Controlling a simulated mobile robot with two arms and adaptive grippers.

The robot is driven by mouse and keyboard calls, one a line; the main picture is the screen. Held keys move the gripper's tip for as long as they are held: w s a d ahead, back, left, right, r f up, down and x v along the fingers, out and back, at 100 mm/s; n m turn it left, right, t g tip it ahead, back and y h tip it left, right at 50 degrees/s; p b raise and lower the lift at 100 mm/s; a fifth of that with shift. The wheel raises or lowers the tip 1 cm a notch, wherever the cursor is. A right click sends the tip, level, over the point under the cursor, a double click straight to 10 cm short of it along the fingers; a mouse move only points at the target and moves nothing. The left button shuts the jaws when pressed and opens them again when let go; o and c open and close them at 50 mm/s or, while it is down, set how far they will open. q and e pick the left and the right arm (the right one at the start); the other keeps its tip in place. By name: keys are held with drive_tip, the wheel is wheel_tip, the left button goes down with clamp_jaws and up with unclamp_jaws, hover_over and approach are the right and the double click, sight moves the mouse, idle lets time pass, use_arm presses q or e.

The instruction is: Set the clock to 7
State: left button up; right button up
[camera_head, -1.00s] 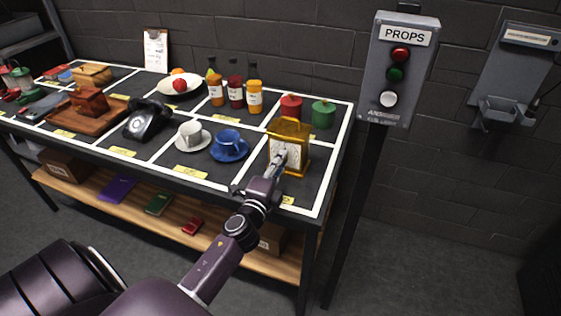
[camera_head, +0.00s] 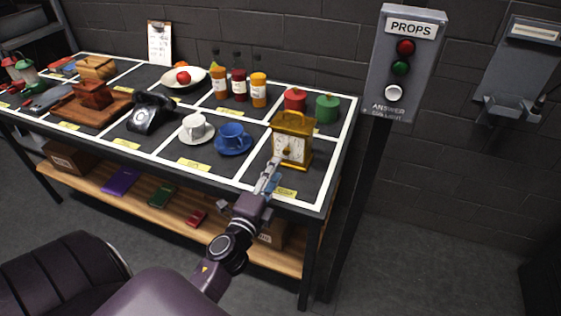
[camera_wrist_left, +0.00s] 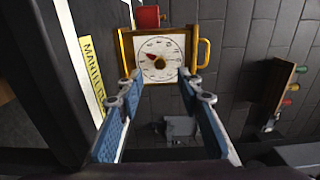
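The gold clock (camera_head: 304,157) with a white square face stands upright at the right front of the prop table. In the left wrist view its face (camera_wrist_left: 172,48) is seen nearly straight on, with a round dial and a dark red mark (camera_wrist_left: 152,57) left of the dial's centre. The numerals are too small to read surely. My left gripper (camera_head: 271,172) is in front of and below the clock face. In the left wrist view its two blue-padded fingers (camera_wrist_left: 160,84) are spread, with nothing between them. My right gripper is not in view.
A blue cup (camera_head: 232,135) and a white cup (camera_head: 194,126) on saucers stand left of the clock. Red (camera_head: 295,99) and green (camera_head: 327,108) canisters stand behind it. A PROPS button box (camera_head: 404,75) on a post stands right of the table.

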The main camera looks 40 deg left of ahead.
use_arm(q)
drive_tip(key=shift+v, duration=2.1)
